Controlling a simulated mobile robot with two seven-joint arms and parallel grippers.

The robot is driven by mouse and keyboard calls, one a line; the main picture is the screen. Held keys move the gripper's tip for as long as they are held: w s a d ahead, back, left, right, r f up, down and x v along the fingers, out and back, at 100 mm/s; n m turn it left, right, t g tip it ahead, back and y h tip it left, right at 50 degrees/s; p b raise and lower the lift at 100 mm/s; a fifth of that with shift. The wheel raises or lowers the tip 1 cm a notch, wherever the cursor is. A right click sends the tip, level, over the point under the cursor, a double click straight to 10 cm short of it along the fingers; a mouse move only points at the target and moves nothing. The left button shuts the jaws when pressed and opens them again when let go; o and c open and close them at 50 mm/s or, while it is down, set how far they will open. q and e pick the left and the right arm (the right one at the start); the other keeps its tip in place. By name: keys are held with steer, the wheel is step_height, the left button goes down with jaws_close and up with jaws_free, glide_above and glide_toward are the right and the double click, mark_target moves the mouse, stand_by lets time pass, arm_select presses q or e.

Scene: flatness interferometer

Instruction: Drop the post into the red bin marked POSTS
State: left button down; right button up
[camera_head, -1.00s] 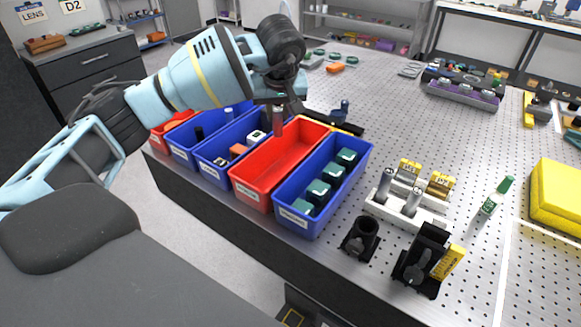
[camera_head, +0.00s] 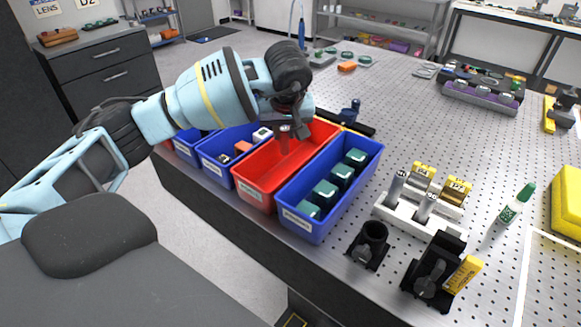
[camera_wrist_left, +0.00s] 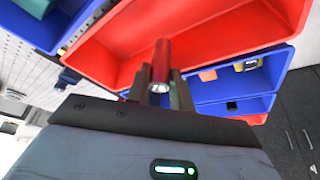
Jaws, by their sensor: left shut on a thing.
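The red bin (camera_head: 252,196) stands in a row of bins along the table's near left edge; its front label is too small to read. My left gripper (camera_head: 286,130) is over the rear part of this bin, pointing down. It is shut on the post (camera_head: 284,143), a short cylinder that hangs upright below the fingers. In the left wrist view the post (camera_wrist_left: 161,62) shows a bright metal end and a reddish side between the fingers (camera_wrist_left: 160,90), with the red bin's inside (camera_wrist_left: 215,30) behind it. My right gripper is not in view.
A blue bin with several green-topped blocks (camera_head: 299,226) adjoins the red bin on the right. Another blue bin (camera_head: 213,170) with small parts adjoins it on the left. A white rack (camera_head: 391,213) and black holders (camera_head: 369,246) stand on the perforated table farther right.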

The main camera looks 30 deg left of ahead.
arm_select(q)
steer(key=c, duration=1.3)
jaws_free()
steer(key=shift+o, duration=0.8)
steer(key=shift+r, duration=0.1)
steer(key=v, duration=0.7)
steer(key=shift+r, duration=0.3)
steer(key=shift+s+d, duration=0.1)
steer(key=shift+s, duration=0.1)
